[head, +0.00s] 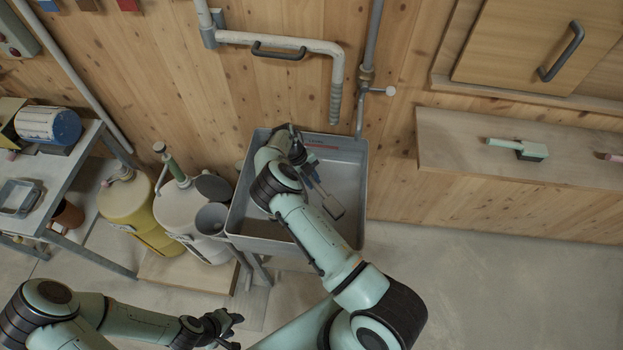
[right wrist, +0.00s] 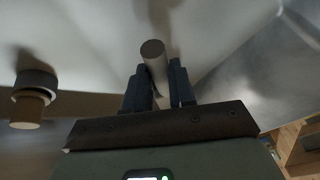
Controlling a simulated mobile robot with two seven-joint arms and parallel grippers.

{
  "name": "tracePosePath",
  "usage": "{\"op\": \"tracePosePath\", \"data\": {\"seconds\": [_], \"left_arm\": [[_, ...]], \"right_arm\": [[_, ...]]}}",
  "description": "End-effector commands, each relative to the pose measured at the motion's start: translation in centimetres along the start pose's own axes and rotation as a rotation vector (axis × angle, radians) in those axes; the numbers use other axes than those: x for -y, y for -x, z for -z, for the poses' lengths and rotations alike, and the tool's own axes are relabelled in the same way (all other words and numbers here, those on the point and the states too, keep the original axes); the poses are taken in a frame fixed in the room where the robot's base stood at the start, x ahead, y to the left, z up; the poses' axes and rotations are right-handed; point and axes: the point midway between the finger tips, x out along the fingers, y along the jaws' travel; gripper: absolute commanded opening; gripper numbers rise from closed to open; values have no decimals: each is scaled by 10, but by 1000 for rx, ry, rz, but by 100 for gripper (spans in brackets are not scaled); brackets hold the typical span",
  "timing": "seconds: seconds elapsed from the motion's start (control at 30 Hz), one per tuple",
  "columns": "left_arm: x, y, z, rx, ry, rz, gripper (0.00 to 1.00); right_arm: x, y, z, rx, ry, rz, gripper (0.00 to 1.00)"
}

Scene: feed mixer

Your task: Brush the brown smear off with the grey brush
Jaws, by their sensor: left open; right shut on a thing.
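The grey brush (head: 333,207) is inside the grey tub (head: 352,228), with its head towards the tub's right side. My right gripper (head: 312,174) reaches into the tub and is shut on the brush's handle. In the right wrist view, the round grey handle (right wrist: 153,62) stands between the two dark fingers of the same gripper (right wrist: 158,88). My left gripper (head: 226,325) is open and empty, low in the head view, away from the tub. I cannot make out the brown smear clearly; my right arm covers part of the tub.
A white jug (head: 190,215) and a yellow jug (head: 128,205) stand left of the tub. A grey bench (head: 75,165) is further left. A green brush (head: 520,147) lies on the wooden shelf (head: 455,145) at right. The floor right of the tub is clear.

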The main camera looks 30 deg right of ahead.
Motion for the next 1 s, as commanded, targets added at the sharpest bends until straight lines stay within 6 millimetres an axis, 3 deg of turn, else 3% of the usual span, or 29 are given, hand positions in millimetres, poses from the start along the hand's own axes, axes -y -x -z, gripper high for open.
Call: {"op": "tracePosePath", "data": {"seconds": [1.0], "left_arm": [[0,0,0,0,0,0,43]], "right_arm": [[-4,-9,-6,0,2,1,0]]}}
